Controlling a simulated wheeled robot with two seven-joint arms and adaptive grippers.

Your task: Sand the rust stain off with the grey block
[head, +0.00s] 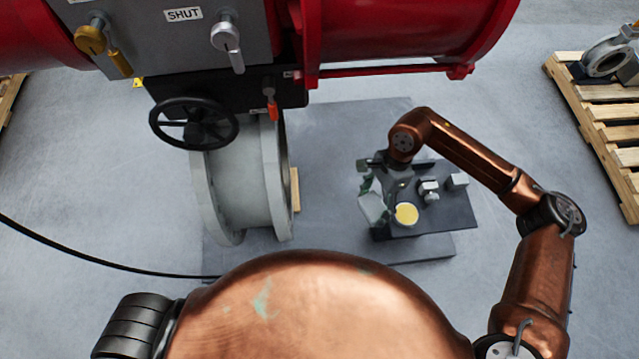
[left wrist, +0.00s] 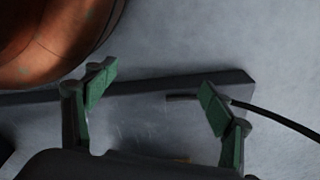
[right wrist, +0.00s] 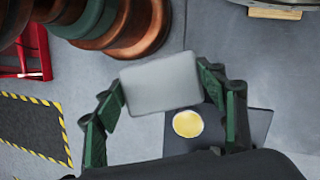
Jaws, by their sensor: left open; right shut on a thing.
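The grey block (right wrist: 160,84) is a pale, flat rectangle between the fingers of my right gripper (right wrist: 170,92), which is shut on it. In the head view the grey block (head: 373,208) hangs from my right gripper (head: 370,190), beside the left edge of the dark bench top (head: 445,220). My left gripper (left wrist: 158,90) is open and empty in the left wrist view, over a grey slab edge. It is hidden in the head view. I cannot make out the rust stain in any view.
A yellow disc (head: 406,214) and small grey pieces (head: 457,181) are on the bench top. The pale flanged pipe (head: 240,185), black handwheel (head: 193,124) and red actuator (head: 400,30) stand to the left and above. A black cable (head: 100,258) crosses the floor.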

